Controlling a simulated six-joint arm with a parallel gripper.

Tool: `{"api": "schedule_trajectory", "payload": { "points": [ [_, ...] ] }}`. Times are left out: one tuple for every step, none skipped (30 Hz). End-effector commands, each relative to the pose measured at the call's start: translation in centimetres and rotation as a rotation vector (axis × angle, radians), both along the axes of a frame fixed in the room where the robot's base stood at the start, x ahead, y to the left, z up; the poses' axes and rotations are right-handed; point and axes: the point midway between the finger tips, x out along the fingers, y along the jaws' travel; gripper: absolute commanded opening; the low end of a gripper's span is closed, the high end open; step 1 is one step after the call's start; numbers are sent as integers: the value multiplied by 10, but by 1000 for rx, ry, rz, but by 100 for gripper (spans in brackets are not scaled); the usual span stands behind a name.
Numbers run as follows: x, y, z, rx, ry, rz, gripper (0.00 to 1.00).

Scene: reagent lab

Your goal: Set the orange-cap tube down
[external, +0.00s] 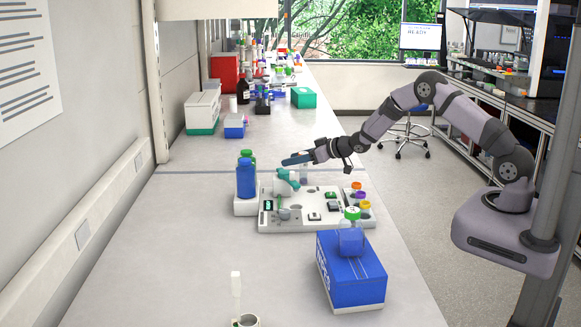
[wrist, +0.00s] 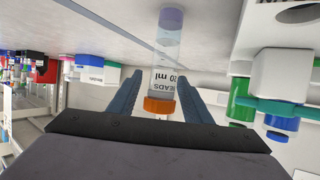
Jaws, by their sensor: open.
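The orange-cap tube (wrist: 163,82) is clear with black lettering and shows between my two fingers in the wrist view. Its orange cap (wrist: 159,106) is nearest the palm, and its lower end points toward the pale bench top. A gap shows beside the tube at each finger, so my gripper (wrist: 162,72) is open around it. In the external view my gripper (external: 285,160) is low over the bench, behind the white equipment tray. A faint clear tube (external: 303,173) shows just below the fingers there. Whether its base touches the bench is hard to tell.
The white tray (external: 285,222) holds a teal-white device (external: 285,184) close to my fingers. Blue and green bottles (external: 246,180) stand at its left. A blue box (external: 352,278) with a green-capped bottle is in front.

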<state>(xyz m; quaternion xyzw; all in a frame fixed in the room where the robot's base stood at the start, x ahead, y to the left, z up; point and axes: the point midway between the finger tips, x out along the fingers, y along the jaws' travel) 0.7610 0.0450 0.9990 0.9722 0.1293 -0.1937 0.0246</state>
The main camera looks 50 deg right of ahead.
Motion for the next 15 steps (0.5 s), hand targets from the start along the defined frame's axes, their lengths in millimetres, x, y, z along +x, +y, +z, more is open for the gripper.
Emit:
{"api": "schedule_trajectory", "payload": {
  "points": [
    [-3, -2, 1, 0, -1, -1, 45],
    [-6, -2, 2, 0, -1, -1, 45],
    [-9, -3, 3, 0, -1, -1, 45],
    [-12, -4, 4, 0, 0, -1, 45],
    [-15, -5, 6, -1, 0, -2, 45],
    [-20, -6, 7, -1, 0, -2, 45],
    [-24, -7, 8, 0, -1, -2, 45],
    [-28, -8, 11, 0, -2, -2, 45],
    [-33, -10, 13, 0, -2, -2, 45],
    [-38, -11, 15, 0, -1, -2, 45],
    [-42, -13, 17, 0, -1, -2, 45],
    [-48, -14, 19, -1, -1, -3, 45],
    [-52, -15, 21, -1, -2, -3, 45],
    [-57, -16, 23, 0, -2, -2, 45],
    [-62, -18, 26, 0, -2, -2, 45]
  ]
}}
